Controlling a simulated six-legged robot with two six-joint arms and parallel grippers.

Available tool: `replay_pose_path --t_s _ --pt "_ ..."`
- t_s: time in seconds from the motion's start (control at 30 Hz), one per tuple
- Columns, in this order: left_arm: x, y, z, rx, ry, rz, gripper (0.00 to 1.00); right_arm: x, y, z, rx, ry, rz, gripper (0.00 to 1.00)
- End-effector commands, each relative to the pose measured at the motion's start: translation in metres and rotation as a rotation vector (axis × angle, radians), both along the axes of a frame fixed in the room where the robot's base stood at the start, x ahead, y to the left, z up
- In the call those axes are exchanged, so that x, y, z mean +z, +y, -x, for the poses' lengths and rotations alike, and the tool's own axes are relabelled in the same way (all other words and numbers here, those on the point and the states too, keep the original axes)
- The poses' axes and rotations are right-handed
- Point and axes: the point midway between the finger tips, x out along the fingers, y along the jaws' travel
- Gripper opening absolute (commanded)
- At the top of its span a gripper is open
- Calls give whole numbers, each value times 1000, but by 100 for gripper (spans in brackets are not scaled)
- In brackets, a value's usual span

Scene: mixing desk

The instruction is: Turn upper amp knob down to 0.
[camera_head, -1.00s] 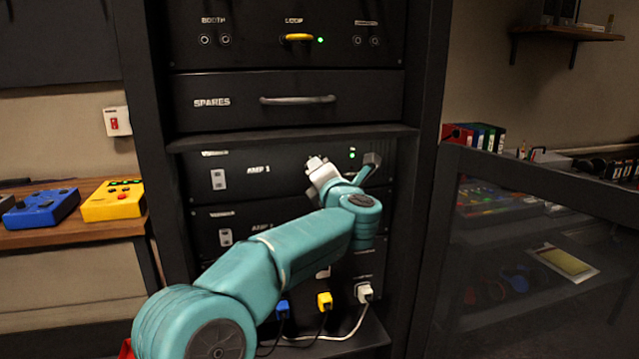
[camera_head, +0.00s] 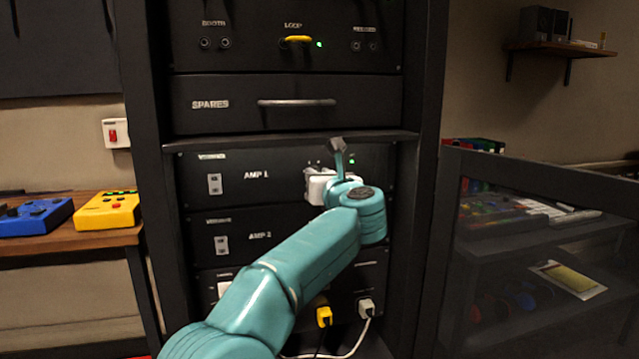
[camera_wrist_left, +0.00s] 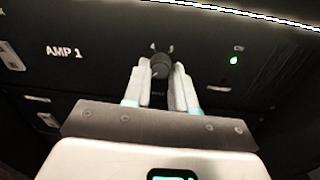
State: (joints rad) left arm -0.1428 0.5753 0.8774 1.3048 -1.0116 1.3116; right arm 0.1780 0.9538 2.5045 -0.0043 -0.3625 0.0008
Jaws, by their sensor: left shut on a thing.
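The upper amp, AMP 1 (camera_head: 256,175), is a black rack panel with a white rocker switch at its left and a lit green light at its right. Its dark round knob (camera_wrist_left: 160,65) shows in the wrist view between the two pale fingers of my left gripper (camera_wrist_left: 160,72). The gripper is shut on the knob, with one finger on each side. In the head view my left gripper (camera_head: 316,178) is at the right half of the panel and hides most of the knob. The knob's pointer setting cannot be read clearly. My right gripper is not in view.
AMP 2 (camera_head: 258,237) sits directly below, partly behind my left arm. A shelf edge (camera_head: 290,141) and the SPARES drawer (camera_head: 225,104) are above. Yellow (camera_head: 323,316) and white (camera_head: 366,306) plugs stick out lower down. A glass-fronted cabinet (camera_head: 450,250) stands at the right.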

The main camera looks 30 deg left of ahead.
Motion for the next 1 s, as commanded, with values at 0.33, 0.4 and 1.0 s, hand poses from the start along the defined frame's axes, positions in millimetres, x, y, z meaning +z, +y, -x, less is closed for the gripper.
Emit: replay_pose_path --t_s 0.33,0.4,1.0 --pt "0 0 0 0 -162 136 0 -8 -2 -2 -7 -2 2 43" --pt "1 0 0 0 -181 151 0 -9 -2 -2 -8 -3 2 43" --pt "1 0 0 0 -224 189 0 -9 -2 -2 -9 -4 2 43"
